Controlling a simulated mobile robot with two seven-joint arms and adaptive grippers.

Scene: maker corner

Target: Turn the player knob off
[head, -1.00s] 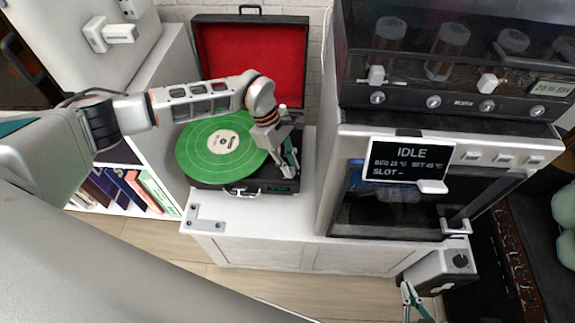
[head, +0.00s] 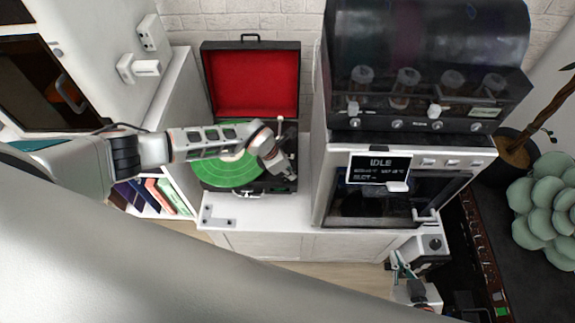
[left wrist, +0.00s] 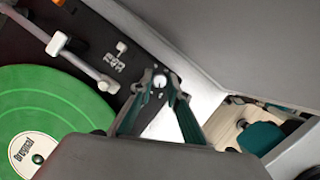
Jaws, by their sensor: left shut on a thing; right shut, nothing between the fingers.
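The record player (head: 222,187) is an open black case with a red-lined lid and a green record (head: 225,174) on its platter. My left gripper (head: 287,174) is low over the front right of its deck. In the left wrist view my left gripper (left wrist: 160,88) has its teal fingers closed around a small, pale, round knob (left wrist: 159,81) on the black deck. The tonearm (left wrist: 82,52) lies to the left of the fingers. The knob is hidden by the gripper in the head view. My right gripper (head: 396,260) is shut and empty, low in front of the white cabinet.
A dark-windowed machine (head: 380,195) with an IDLE display stands right of the player, a canister unit (head: 420,110) above it. A bracket (head: 218,216) lies on the cabinet's front left. A bookshelf (head: 150,195) is at left, a plant (head: 540,205) at far right.

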